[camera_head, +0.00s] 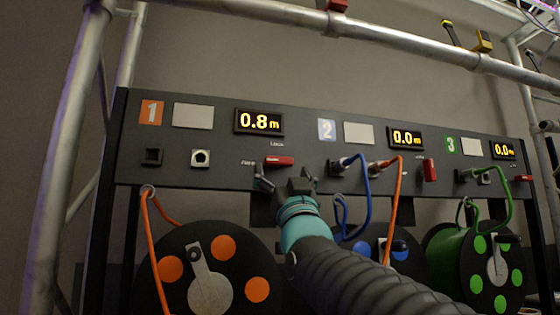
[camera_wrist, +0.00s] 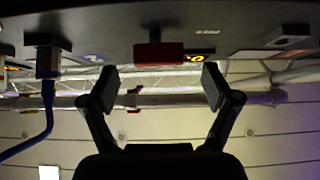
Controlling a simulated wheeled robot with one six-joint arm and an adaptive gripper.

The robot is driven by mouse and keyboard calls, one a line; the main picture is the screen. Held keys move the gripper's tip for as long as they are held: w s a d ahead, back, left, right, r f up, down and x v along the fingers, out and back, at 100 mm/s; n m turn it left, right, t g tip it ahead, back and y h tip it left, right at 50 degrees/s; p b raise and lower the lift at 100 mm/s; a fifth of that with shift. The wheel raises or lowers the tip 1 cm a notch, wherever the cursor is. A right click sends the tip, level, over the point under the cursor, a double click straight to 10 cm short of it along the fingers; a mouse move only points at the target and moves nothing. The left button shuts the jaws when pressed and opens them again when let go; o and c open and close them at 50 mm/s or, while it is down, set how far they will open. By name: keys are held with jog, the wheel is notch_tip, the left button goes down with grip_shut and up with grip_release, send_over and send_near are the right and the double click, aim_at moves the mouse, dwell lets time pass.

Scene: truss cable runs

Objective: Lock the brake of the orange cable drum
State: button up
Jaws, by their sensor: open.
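The orange cable drum (camera_head: 208,285), black with orange discs and a grey crank, stands at the lower left in the head view, below the panel section marked 1. Its red brake lever (camera_head: 278,161) lies sideways on the panel, between a label on its left reading roughly FREE and LOCK above. The lever also shows in the wrist view (camera_wrist: 158,54), ahead of and between the fingers. My gripper (camera_head: 284,184) is open and empty, just below the lever in the head view. In the wrist view its fingers (camera_wrist: 158,86) are spread wide; I see no contact with the lever.
The black panel (camera_head: 225,172) carries a 0.8m display (camera_head: 259,122) for section 1. A blue cable (camera_head: 364,200) and an orange cable (camera_head: 396,205) hang right of my gripper. Other red levers (camera_head: 430,170) and a green drum (camera_head: 490,270) are farther right. Scaffold tubes frame the panel.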

aim_at(280, 164)
jog(key=shift+p+x, duration=0.65)
jog(key=shift+x, duration=1.75)
jog(key=c, duration=1.2)
